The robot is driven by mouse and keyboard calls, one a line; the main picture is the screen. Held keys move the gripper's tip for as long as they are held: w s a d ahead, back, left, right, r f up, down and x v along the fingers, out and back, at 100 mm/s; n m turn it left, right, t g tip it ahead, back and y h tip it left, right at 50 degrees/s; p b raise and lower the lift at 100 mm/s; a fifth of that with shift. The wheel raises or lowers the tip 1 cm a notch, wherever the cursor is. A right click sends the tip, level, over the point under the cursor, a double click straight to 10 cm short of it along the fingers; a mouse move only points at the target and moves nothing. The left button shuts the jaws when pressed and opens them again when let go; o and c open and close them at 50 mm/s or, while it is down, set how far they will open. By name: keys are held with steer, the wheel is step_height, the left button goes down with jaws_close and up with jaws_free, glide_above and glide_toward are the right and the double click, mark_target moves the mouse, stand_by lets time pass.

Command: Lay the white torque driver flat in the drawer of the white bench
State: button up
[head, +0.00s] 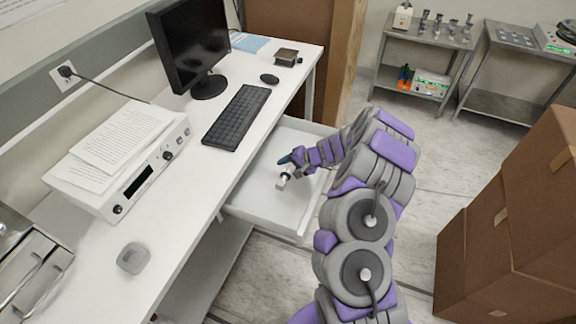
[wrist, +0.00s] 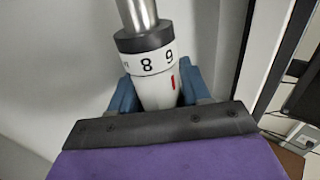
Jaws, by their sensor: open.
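The white torque driver (head: 284,181) is in the open drawer (head: 246,208) of the white bench (head: 190,213), tilted in the head view. In the wrist view the driver (wrist: 152,62) shows a metal shaft, a dark ring and a white collar with numbers and a red mark. Its lower end sits between the blue fingers of my gripper (wrist: 160,92). My gripper (head: 291,158) is open around the driver, inside the drawer area. I cannot tell whether the driver touches the drawer floor. Its lower end is partly hidden by my gripper.
A keyboard (head: 237,116), monitor (head: 190,40), mouse (head: 270,78) and white instrument with papers (head: 125,180) stand on the bench. Brown boxes (head: 515,220) are stacked at the right. Metal carts (head: 425,60) stand behind. The drawer is otherwise empty where visible.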

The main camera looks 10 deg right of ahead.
steer(key=shift+o, duration=0.4)
steer(key=p+v, duration=0.3)
steer(key=v, duration=1.3)
steer(key=shift+d+r+p, duration=0.15)
steer(key=shift+d+p, duration=0.1)
steer(key=shift+p, duration=0.05)
steer(key=shift+s+r, duration=0.1)
steer(key=shift+a, duration=0.25)
steer(key=shift+d, duration=0.3)
steer(key=shift+a, duration=0.1)
